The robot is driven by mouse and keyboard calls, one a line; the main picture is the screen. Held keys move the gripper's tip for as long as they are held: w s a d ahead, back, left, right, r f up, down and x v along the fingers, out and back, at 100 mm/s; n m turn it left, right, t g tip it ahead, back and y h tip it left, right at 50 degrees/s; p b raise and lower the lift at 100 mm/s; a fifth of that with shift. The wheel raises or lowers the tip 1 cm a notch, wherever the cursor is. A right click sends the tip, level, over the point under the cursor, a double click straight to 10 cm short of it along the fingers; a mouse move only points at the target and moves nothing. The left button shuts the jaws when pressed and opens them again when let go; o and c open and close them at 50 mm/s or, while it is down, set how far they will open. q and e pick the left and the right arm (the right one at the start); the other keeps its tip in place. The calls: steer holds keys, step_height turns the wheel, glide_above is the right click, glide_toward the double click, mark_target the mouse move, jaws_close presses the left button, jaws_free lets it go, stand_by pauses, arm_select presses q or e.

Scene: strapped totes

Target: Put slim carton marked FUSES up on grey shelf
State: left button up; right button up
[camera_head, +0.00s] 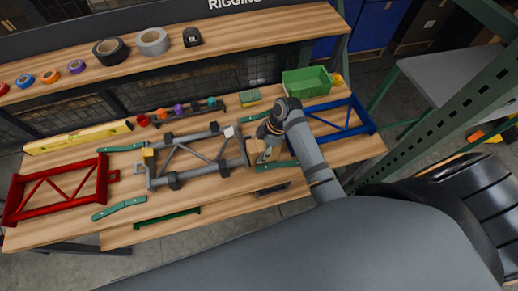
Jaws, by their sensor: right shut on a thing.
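No carton marked FUSES can be made out in the head view. A grey shelf-like surface (455,82) stands at the right between green posts. My right gripper (264,155) reaches down over the wooden bench, just right of a grey metal frame (205,152). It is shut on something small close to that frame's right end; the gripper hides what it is. My left gripper is not in view.
The bench (165,208) also holds a red frame (60,188), a blue frame (340,118), a yellow level (78,138) and a green bin (306,81). A raised wooden shelf (255,28) carries tape rolls. A perforated green post (440,115) stands at the right.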

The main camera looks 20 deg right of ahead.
steer(key=shift+f, duration=0.45)
steer(key=shift+f, duration=0.1)
steer(key=o, duration=1.4)
